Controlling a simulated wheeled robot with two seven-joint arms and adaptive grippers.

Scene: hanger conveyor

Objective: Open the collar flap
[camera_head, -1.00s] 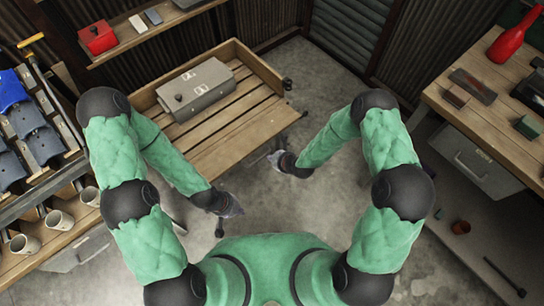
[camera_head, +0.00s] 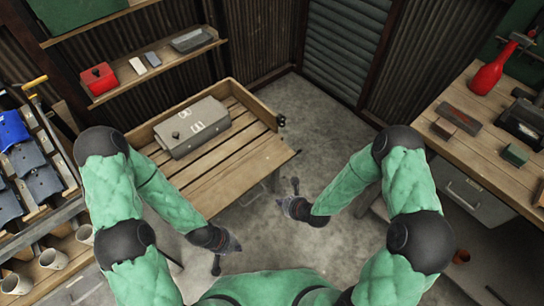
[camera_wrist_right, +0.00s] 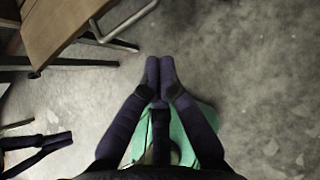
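No collar flap can be made out in either view. A grey lidded metal box (camera_head: 192,128) with a dark knob and white markings stands on the slatted wooden bench (camera_head: 240,150), its lid closed. My left gripper (camera_head: 232,243) hangs in front of the bench, apart from the box; its fingers are too small to read. My right gripper (camera_head: 287,203) is further right, over the floor beyond the bench's right edge. In the right wrist view, its fingertips (camera_wrist_right: 159,62) are together with nothing between them.
A rack with blue and grey pieces (camera_head: 38,180) stands at left, with mugs (camera_head: 53,259) below. A back shelf holds a red box (camera_head: 98,78). The right workbench holds a red bottle (camera_head: 487,77) and blocks. The floor between the benches is clear.

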